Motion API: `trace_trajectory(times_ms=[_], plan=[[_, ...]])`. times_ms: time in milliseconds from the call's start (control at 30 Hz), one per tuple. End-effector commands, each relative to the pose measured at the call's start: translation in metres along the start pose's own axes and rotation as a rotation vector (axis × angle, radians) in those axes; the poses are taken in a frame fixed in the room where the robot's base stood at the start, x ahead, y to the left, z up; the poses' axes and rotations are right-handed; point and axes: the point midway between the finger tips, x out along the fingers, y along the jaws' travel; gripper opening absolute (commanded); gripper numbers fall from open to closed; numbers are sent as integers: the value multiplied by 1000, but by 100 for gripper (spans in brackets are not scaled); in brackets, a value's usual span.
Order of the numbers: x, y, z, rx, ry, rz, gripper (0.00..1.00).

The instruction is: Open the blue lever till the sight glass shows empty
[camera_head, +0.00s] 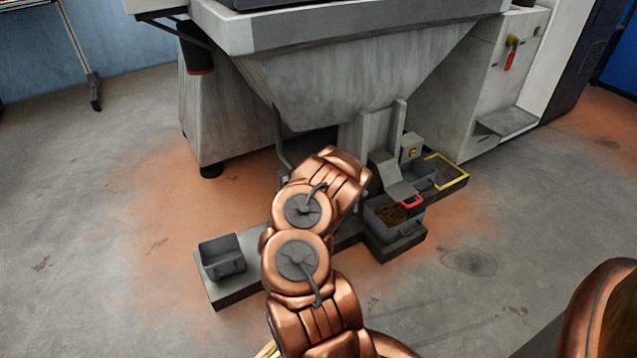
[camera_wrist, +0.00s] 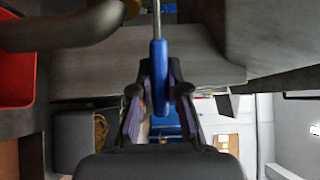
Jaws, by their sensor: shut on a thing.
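The blue lever (camera_wrist: 158,60) shows in the wrist view as a blue grip on a thin metal rod, running down from the top of the picture. My gripper (camera_wrist: 160,84) has its two dark fingers closed on the lower part of this grip, one on each side. In the head view my copper-coloured arm covers the lever and my gripper. I cannot make out the sight glass or its level in either view.
The grey hopper machine (camera_head: 340,75) stands over my arm. A bin with brown contents (camera_head: 388,214) sits to the right and an empty grey bin (camera_head: 222,256) to the left. Open floor lies left.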

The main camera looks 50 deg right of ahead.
Motion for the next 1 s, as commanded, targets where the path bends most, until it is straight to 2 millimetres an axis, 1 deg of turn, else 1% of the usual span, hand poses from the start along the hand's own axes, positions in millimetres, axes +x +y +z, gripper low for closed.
trace_trajectory(times_ms=[267,300,533,867,1000], plan=[[0,0,-2,-1,4,0,0],[0,0,-2,-1,4,0,17],[0,0,0,0,0,0,41],[-1,0,1,0,-2,0,41],[-7,0,0,0,-2,0,41]])
